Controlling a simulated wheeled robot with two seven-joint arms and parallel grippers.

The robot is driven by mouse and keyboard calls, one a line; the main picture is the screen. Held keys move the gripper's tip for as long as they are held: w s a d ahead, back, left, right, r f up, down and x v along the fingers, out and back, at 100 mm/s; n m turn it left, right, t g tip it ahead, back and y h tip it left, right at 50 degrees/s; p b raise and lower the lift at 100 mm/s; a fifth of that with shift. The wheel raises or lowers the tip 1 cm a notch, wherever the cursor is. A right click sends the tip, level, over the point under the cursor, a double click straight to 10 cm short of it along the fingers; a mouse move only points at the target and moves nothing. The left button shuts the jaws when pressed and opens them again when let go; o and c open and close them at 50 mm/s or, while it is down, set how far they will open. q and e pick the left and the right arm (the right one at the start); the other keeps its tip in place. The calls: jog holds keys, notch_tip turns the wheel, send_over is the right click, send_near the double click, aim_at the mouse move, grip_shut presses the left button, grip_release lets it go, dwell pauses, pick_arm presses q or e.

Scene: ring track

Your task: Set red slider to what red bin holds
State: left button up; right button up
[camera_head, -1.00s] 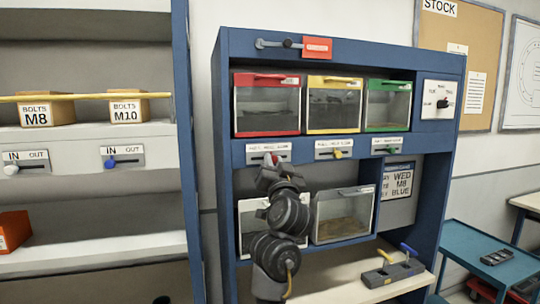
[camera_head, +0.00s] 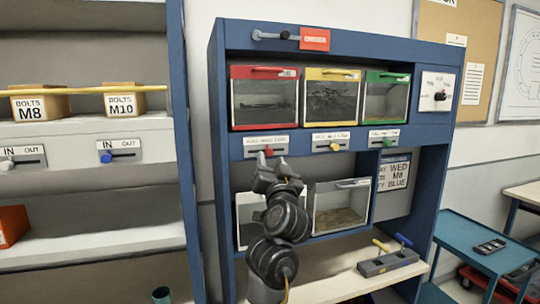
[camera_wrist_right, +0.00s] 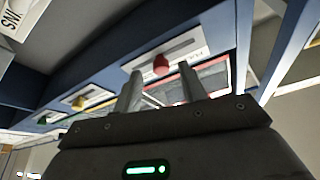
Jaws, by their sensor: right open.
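The red bin (camera_head: 264,97) is the left one of the top row, with a clear front. A low, dark, uneven layer shows in it; I cannot tell what it is. The red slider's knob (camera_head: 268,151) sits on a grey plate below that bin, near the middle of its slot. The plate's lettering is too small to read. My right gripper (camera_head: 267,161) is open just below the knob. In the right wrist view the red knob (camera_wrist_right: 161,64) shows between the two spread fingers (camera_wrist_right: 160,88); contact is not visible. My left gripper is not in view.
Yellow (camera_head: 332,101) and green (camera_head: 385,100) bins stand beside the red one, with a yellow knob (camera_head: 334,146) and a green knob (camera_head: 387,142) below. Two lower bins sit behind my right arm. A teal cart (camera_head: 465,245) stands at the right, a shelf with bolt boxes (camera_head: 40,105) at the left.

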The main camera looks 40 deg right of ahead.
jog(key=p+v, duration=0.2)
jog(key=v, duration=0.6)
jog(key=shift+a, duration=0.2)
jog(key=shift+s, duration=0.1)
